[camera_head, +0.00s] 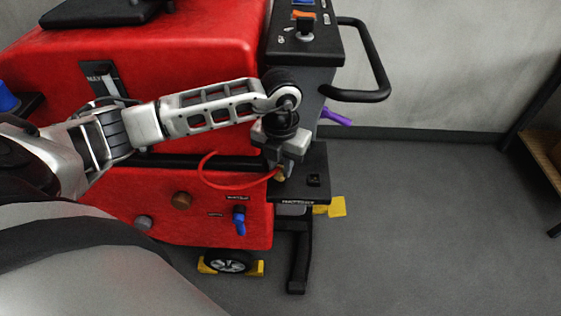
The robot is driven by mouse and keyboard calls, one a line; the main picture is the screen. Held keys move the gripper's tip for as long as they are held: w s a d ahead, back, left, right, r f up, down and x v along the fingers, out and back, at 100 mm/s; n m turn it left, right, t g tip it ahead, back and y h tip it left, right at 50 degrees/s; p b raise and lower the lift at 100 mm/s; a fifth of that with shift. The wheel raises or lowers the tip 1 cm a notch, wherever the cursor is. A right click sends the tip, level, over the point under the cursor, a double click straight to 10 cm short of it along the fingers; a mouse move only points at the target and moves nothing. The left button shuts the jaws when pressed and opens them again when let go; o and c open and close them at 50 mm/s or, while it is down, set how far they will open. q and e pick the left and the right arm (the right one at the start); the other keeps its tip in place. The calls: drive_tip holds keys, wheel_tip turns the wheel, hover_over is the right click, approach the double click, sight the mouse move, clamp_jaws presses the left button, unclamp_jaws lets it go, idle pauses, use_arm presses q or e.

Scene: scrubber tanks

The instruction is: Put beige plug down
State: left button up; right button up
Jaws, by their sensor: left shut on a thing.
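My left gripper (281,168) points down beside the black control column of the red scrubber machine (160,60). It is shut on the beige plug (281,175), a small piece mostly hidden by the fingers. A red cable (222,187) loops from the plug back to the left along the machine. The plug is at the left part of a small black ledge (312,190) with a light label on its front edge. I cannot tell whether the plug touches the ledge. My right gripper is not in view.
A black handle (365,97) juts out at the right, with a purple lever (337,117) below it. A yellow pedal (336,207) sticks out right.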

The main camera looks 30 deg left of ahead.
use_arm(q)
drive_tip(key=shift+f, duration=0.2)
drive_tip(key=o, duration=0.9)
drive_tip(key=shift+r, duration=0.1)
